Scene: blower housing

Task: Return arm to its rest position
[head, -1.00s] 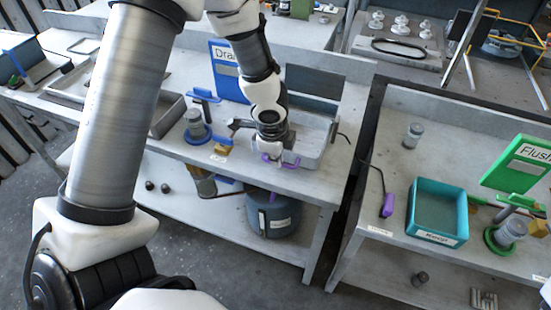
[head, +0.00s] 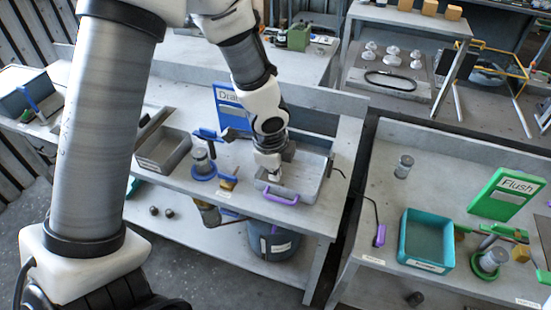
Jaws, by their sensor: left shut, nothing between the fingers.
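My left arm comes in from the upper left and reaches down over the middle bench. My left gripper (head: 272,172) is at the grey tray (head: 311,184) with the purple handle, over its left part. The fingertips are small and partly hidden by the wrist, and I see nothing held in them. The purple handle (head: 281,199) lies at the tray's front edge, just in front of the gripper and apart from it. My right gripper is not in view.
The blue Drain sign (head: 232,98), a blue-based cylinder (head: 203,165) and a grey open box (head: 163,151) stand left of the gripper. A teal bin (head: 426,240) and green Flush sign (head: 507,193) are on the right bench. A gap separates the benches.

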